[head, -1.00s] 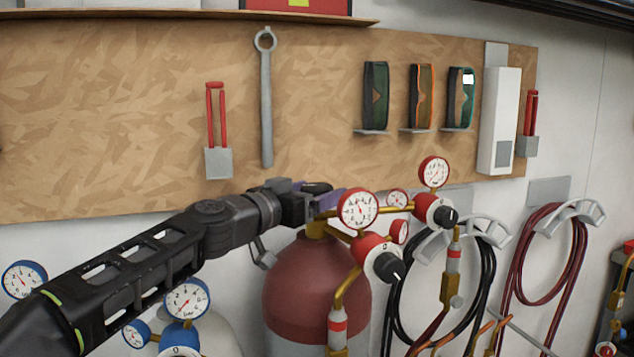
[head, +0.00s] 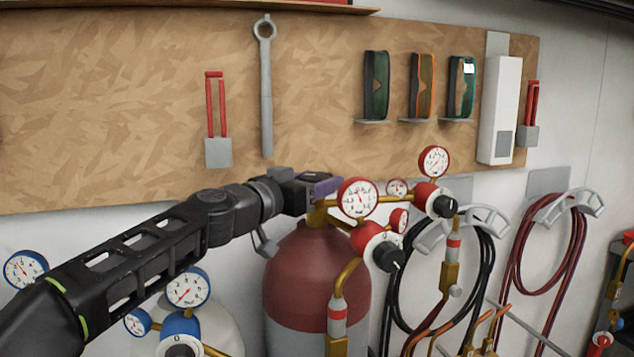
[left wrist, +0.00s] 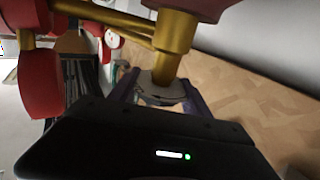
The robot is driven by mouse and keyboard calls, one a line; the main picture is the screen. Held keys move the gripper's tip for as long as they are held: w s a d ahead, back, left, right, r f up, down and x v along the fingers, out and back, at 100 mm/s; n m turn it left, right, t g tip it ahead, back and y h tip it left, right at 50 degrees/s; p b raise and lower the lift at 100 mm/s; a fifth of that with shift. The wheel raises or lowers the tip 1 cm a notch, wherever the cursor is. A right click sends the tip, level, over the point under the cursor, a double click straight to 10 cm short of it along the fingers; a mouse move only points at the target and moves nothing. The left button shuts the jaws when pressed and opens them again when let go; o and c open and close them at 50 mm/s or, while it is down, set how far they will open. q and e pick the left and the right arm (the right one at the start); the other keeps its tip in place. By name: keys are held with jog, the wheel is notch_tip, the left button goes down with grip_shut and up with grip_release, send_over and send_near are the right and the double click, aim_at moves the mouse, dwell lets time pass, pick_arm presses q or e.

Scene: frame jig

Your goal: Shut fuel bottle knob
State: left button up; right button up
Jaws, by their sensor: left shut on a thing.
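The fuel bottle (head: 312,265) is a red cylinder standing against the wall, with a brass valve neck (head: 316,217) on top. My left gripper (head: 328,187) reaches in from the left at the top of this valve. In the left wrist view the knob (left wrist: 160,90) is a greyish disc at the end of the brass stem (left wrist: 176,45). The purple fingers of my left gripper lie on both sides of it, shut on it. In the head view the gripper hides the knob. My right gripper is not in view.
A red-rimmed gauge (head: 358,198) and red regulator (head: 378,245) sit close right of the valve. A blue regulator gauge (head: 187,287) is below my left arm. Black hoses (head: 487,270) hang at the right.

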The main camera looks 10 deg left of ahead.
pick_arm(q)
jog(key=shift+c, duration=0.6)
jog(key=shift+f+m+g+h+b, duration=0.15)
jog(key=shift+m+g+h+b, duration=0.55)
jog(key=shift+m+h+b, duration=0.4)
jog(key=shift+m+g+h, duration=0.5)
jog(key=shift+g+h, duration=0.1)
jog(key=shift+h, duration=0.4)
jog(key=shift+a+r+m+g+h, duration=0.1)
jog(key=shift+r+m+g+h, duration=0.1)
jog(key=shift+m+g+h, duration=0.25)
jog(key=m+g+h+p, duration=0.1)
jog(key=p, duration=0.1)
jog(key=m+g+h+p, duration=0.1)
jog(key=g+p, duration=0.1)
jog(key=shift+r+m+h+p, duration=0.2)
jog(key=shift+m+h+p, duration=0.05)
jog(key=shift+p, duration=0.05)
jog(key=shift+f+m+g+h+p, duration=0.2)
jog(key=shift+m+g+h+p, duration=0.25)
jog(key=shift+g+p, duration=0.3)
